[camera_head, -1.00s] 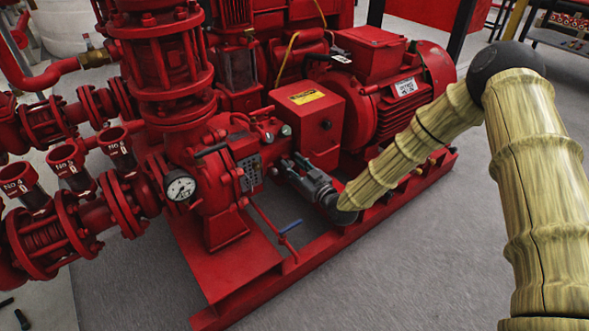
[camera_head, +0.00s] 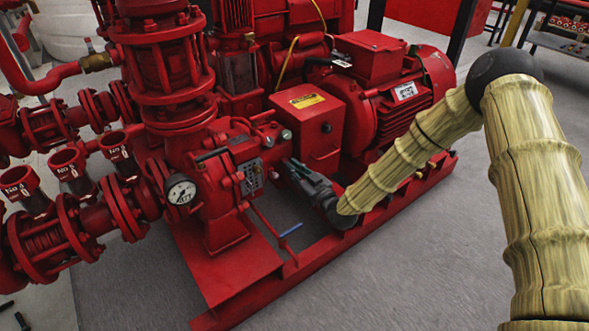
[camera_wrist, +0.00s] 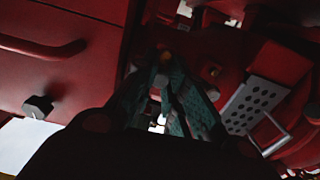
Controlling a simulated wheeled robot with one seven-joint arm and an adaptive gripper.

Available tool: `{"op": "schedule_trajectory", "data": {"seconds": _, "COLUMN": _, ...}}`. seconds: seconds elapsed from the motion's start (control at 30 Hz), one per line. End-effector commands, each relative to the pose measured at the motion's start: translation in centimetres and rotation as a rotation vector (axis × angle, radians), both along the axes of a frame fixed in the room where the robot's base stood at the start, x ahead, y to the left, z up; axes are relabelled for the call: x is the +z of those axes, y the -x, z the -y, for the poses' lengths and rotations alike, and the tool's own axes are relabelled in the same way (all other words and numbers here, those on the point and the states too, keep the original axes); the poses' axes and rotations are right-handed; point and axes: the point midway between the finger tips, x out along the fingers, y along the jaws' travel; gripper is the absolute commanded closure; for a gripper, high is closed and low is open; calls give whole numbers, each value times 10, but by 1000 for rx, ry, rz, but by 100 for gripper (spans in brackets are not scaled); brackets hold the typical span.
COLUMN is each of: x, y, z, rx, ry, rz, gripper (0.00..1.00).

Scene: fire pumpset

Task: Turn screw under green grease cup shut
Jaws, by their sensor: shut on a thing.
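My gripper (camera_head: 289,164) reaches from the right to the side of the red pump, just below and left of the red box (camera_head: 318,125) with a yellow label. In the wrist view, my gripper (camera_wrist: 165,75) has its two dark greenish fingers drawn together at the tips. A small dull yellowish thing (camera_wrist: 164,56) shows between or just beyond the tips. It may be the screw, but the picture is too dark to be sure. I cannot make out a green grease cup in either view; the fingers and shadow hide much of that spot.
A perforated grey plate (camera_wrist: 259,101) is close to the right finger in the wrist view. The red motor (camera_head: 405,90) stands behind my arm.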

Motion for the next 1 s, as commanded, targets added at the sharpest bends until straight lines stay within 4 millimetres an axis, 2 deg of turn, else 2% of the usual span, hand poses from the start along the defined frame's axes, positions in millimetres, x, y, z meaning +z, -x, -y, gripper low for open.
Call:
{"op": "schedule_trajectory", "data": {"seconds": 0.3, "x": 5, "y": -1, "z": 2, "rx": -3, "ry": -174, "rz": -125, "gripper": 100}}
{"op": "schedule_trajectory", "data": {"seconds": 0.7, "x": 3, "y": -1, "z": 3, "rx": -5, "ry": -460, "rz": -330, "gripper": 100}}
{"op": "schedule_trajectory", "data": {"seconds": 1.0, "x": 2, "y": -2, "z": 4, "rx": -5, "ry": -606, "rz": -437, "gripper": 100}}
